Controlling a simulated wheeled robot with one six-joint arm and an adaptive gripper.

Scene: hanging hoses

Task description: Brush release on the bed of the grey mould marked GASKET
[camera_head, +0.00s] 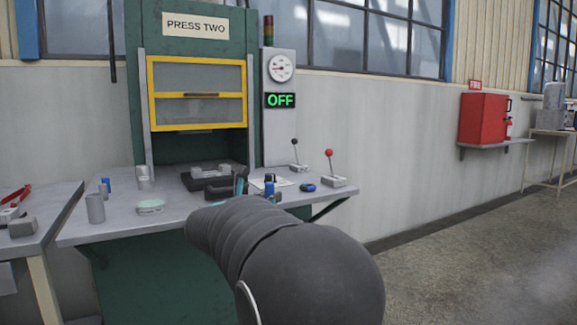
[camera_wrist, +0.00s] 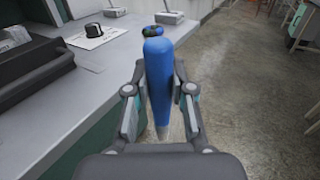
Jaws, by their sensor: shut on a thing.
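My gripper (camera_wrist: 158,92) is shut on a long blue tool (camera_wrist: 158,70) that stands roughly upright between the fingers in the wrist view. It looks like a brush handle; its lower end is pale and hard to make out. In the head view its blue part (camera_head: 269,189) shows just beyond my arm, over the bench. Grey mould parts (camera_head: 210,171) sit on a dark base (camera_head: 190,184) in the press opening. I cannot read a GASKET mark. A dark block (camera_wrist: 28,66) lies left of the gripper in the wrist view.
The press bench (camera_head: 170,222) carries a grey cylinder (camera_head: 95,208), a pale round dish (camera_head: 150,206), a white sheet (camera_head: 284,182), a small blue item (camera_head: 308,187) and two levers (camera_head: 329,166). The yellow-framed guard (camera_head: 197,93) stands above the mould.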

